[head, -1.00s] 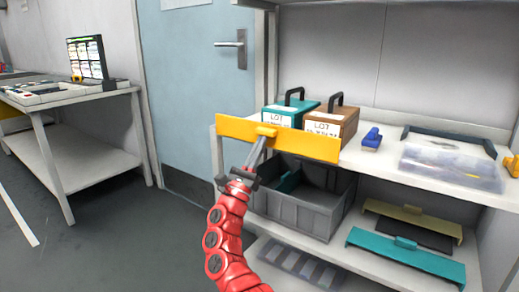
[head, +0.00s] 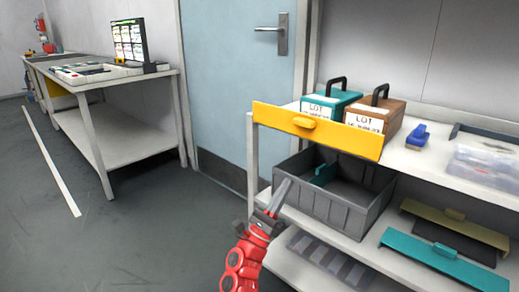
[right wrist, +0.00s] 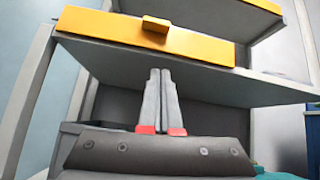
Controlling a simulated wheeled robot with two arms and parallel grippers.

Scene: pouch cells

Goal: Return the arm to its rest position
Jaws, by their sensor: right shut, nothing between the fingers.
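My right gripper (head: 282,192) is shut and empty, in front of the shelf unit and below the yellow panel, at the bottom middle of the head view. In the right wrist view its two fingers (right wrist: 160,92) lie together, pointing up toward the shelf's underside. My red right arm (head: 243,262) comes up from the bottom edge. The yellow panel (head: 347,140) with its yellow handle sits along the front edge of the upper shelf; it also shows in the right wrist view (right wrist: 200,46). The gripper is apart from the handle. My left gripper is not in view.
A grey bin (head: 330,212) stands on the middle shelf just beyond the gripper. A teal lot box (head: 330,103) and a brown lot box (head: 383,112) stand on top. A teal panel (head: 440,261) lies lower right. Open floor (head: 150,240) lies to the left.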

